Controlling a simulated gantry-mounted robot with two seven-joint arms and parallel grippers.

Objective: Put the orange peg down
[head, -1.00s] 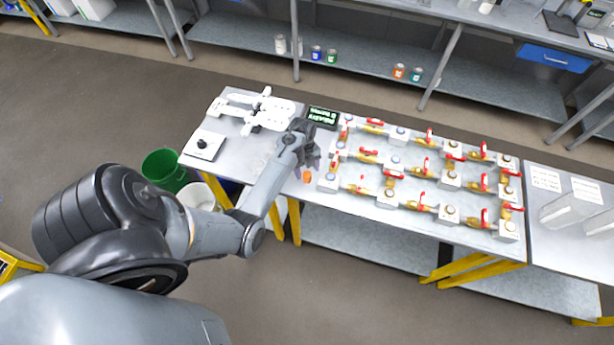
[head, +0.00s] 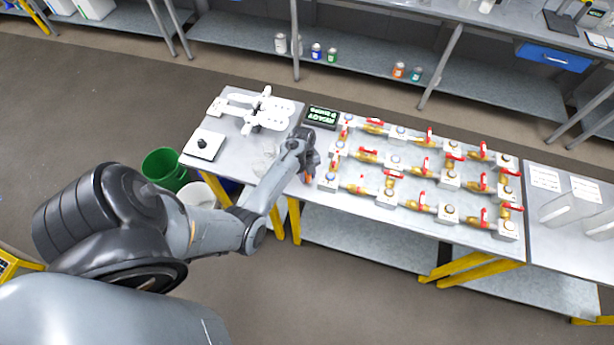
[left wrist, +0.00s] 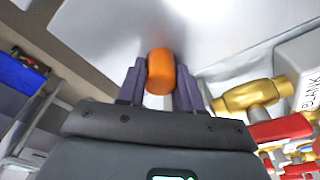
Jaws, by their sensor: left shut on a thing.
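The orange peg (left wrist: 160,72) is a short rounded cylinder between the two dark fingers of my left gripper (left wrist: 160,85) in the left wrist view. The gripper is shut on it. In the head view my left gripper (head: 308,176) is over the front part of the table (head: 232,176), left of the valve rig, and only a small bit of orange (head: 306,179) shows at its fingertips. The light table surface lies just beyond the peg in the left wrist view. I cannot tell whether the peg touches it. My right gripper is not in view.
A rig of brass valves with red handles (head: 421,170) stands close to the right of the gripper. A small display (head: 322,115), a white fixture (head: 264,112) and a white box with a black knob (head: 204,145) are on the table. Green (head: 163,168) and white (head: 197,195) buckets stand below.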

